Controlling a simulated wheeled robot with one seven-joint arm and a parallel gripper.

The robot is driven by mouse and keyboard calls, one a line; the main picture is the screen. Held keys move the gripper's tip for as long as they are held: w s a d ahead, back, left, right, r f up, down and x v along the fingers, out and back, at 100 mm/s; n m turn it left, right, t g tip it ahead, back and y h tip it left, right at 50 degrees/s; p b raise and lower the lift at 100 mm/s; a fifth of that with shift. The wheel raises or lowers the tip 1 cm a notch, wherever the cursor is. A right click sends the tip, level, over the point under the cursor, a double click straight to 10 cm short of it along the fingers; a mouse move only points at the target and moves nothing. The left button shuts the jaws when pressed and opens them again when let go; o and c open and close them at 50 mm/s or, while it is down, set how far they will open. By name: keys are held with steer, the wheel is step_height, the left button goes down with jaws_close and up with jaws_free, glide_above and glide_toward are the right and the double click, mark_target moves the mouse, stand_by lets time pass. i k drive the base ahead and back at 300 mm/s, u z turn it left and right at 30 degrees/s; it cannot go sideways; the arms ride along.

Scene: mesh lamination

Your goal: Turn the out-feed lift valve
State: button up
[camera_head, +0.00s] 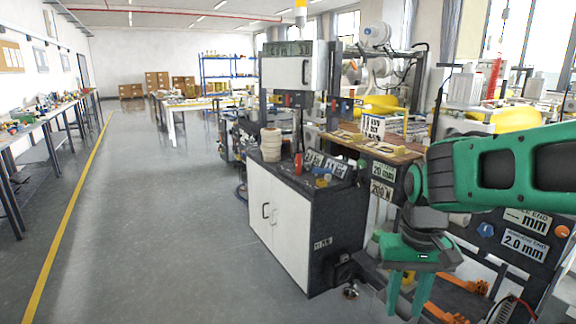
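My green gripper (407,304) hangs fingers-down at the lower right, in front of the laminating machine's dark front panel (545,262). Its two fingers stand apart with nothing visible between them. A blue knob (486,229) and an orange knob (562,231) sit on the panel, to the right of my gripper. White labels there read partly "END mm" and "2.0 mm". I cannot tell which control is the out-feed lift valve. My arm covers part of the machine.
A cabinet (275,222) with white doors and a dark top stands left of my gripper. Orange parts (466,285) lie low under the panel. The grey floor (150,230) at left is clear.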

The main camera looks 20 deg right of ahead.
mark_target(326, 172)
steer(key=z, duration=0.2)
steer(key=i, duration=1.45)
steer(key=z, duration=0.35)
